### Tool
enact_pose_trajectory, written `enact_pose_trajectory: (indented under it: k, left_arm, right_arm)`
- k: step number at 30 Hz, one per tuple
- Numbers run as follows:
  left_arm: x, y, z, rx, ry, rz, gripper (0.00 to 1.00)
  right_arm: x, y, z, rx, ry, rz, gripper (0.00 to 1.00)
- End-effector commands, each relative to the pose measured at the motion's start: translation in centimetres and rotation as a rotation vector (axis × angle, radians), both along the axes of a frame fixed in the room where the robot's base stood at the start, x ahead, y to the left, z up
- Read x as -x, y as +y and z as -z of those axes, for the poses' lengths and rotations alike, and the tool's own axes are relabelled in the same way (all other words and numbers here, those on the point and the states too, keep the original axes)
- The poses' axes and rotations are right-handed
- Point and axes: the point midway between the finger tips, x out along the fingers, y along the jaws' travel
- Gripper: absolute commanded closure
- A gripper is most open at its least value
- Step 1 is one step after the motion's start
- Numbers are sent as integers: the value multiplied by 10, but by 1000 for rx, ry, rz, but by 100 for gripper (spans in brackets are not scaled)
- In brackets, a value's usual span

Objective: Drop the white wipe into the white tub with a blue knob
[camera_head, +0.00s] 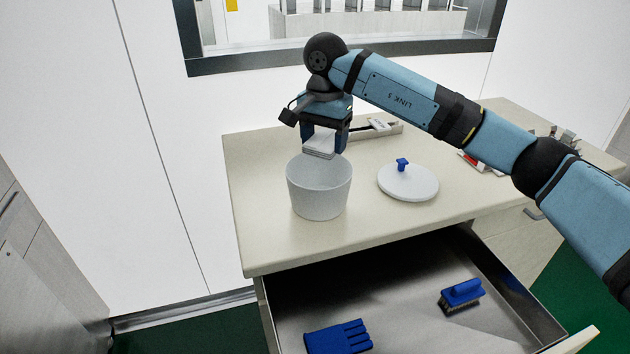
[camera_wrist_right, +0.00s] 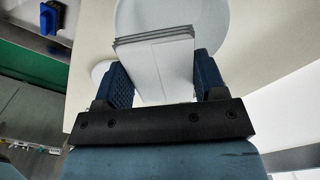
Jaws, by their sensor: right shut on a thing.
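The white wipe (camera_head: 320,146) is a folded white stack held by my right gripper (camera_head: 324,140), which is shut on it. In the right wrist view the wipe (camera_wrist_right: 156,65) sits between the two blue fingers of the gripper (camera_wrist_right: 154,80). The white tub (camera_head: 319,190) stands uncovered on the counter, right below the wipe. Its rim also shows behind the wipe in the right wrist view (camera_wrist_right: 218,22). The tub's white lid (camera_head: 410,184) with a blue knob (camera_head: 402,164) lies on the counter to the right of the tub. My left gripper is not in view.
The beige counter (camera_head: 250,230) has an open metal drawer (camera_head: 400,310) below its front edge. A shallow tray (camera_head: 378,130) stands behind the tub. A window is in the back wall.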

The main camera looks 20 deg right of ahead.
Motion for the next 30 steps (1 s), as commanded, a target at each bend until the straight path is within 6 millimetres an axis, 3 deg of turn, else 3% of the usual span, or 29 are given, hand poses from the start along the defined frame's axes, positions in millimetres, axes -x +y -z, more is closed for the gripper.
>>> enact_pose_trajectory:
  k: [6, 15, 25, 26, 30]
  left_arm:
    - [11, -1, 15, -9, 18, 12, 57]
    - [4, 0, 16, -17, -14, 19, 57]
    - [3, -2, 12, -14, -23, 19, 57]
    - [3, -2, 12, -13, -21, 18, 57]
    - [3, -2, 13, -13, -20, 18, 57]
  right_arm:
    - [0, 0, 21, -1, 2, -1, 57]
    - [1, 0, 54, -1, 1, -2, 57]
    - [1, 0, 57, 0, 0, -2, 57]
    - [1, 0, 57, 0, 0, -1, 33]
    - [1, 0, 57, 0, 0, -1, 6]
